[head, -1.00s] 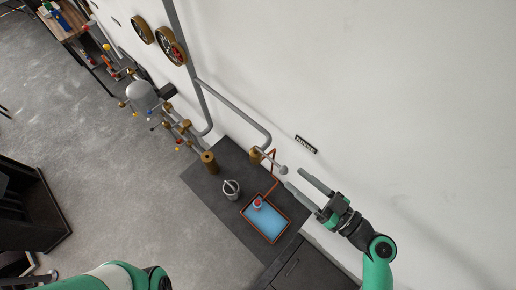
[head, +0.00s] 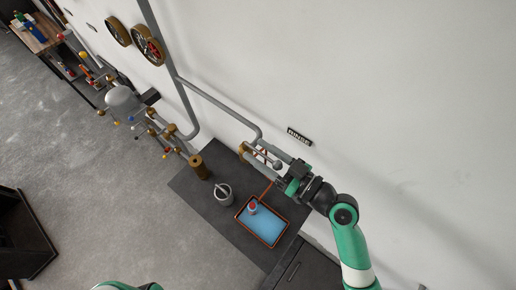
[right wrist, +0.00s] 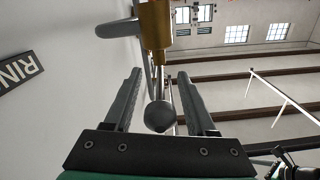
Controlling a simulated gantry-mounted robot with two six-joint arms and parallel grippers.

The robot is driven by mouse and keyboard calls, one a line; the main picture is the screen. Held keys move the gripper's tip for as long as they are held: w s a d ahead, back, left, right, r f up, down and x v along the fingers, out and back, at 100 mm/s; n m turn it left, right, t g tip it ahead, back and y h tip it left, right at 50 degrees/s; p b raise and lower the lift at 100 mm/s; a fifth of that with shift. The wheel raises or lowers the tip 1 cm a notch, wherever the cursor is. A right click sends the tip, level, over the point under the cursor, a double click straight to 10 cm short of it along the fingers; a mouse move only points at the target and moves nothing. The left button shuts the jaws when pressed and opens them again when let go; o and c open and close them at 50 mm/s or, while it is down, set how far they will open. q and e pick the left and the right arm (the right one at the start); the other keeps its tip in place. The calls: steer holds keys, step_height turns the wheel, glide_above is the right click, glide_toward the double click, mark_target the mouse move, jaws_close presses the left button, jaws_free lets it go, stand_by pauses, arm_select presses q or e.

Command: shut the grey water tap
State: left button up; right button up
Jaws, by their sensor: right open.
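The grey water tap's lever ends in a grey ball knob (head: 277,164), close to the wall above the bench. In the right wrist view the ball knob (right wrist: 160,116) sits between the two fingers, with a gap on each side. The lever runs away from it to a brass valve body (right wrist: 155,25), which also shows in the head view (head: 244,150). My right gripper (head: 264,158) is open around the lever, its fingers pointing at the valve. It also shows in the right wrist view (right wrist: 157,82). My left gripper is out of view.
A RINSE sign (head: 299,137) is on the wall. A grey pipe (head: 215,104) runs beside it.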

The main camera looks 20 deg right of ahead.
steer(key=shift+w+a, duration=0.25)
steer(key=shift+w, duration=0.1)
jaws_close()
stand_by(1.2)
